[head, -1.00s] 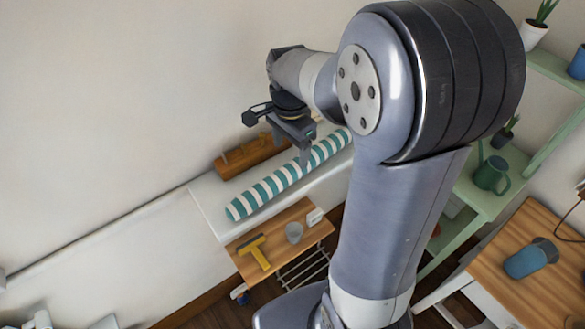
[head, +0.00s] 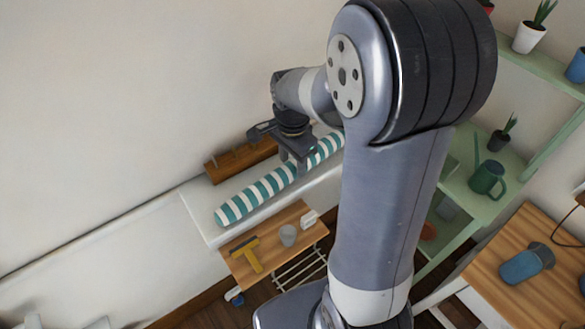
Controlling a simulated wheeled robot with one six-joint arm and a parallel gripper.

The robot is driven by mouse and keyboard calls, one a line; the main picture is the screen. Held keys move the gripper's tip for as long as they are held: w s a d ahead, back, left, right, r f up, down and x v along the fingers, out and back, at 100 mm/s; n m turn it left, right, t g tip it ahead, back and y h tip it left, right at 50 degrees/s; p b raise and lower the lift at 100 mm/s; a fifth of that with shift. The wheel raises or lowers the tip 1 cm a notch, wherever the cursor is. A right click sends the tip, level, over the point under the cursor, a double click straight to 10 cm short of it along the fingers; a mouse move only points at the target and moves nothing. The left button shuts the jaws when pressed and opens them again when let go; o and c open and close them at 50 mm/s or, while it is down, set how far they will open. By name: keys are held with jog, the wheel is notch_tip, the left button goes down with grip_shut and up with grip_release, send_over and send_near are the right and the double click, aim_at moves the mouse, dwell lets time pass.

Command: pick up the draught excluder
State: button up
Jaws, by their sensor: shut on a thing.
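The draught excluder (head: 255,194) is a long, round roll with teal and white stripes. It lies slantwise along a white ledge against the wall, its far right part passing behind my arm. My gripper (head: 298,168) points down over the roll right of its visible middle, with the fingers shut on it. The far fingertip is hidden by the roll and the gripper body. I cannot tell from this view whether the roll is clear of the ledge.
A brown wooden rack (head: 240,160) sits behind the roll against the wall. A small wooden trolley (head: 275,247) in front holds a yellow squeegee (head: 245,254), a grey cup (head: 288,235) and a white item. Green shelves (head: 478,205) with a watering can (head: 487,178) stand right.

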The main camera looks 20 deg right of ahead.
jog(key=c, duration=0.5)
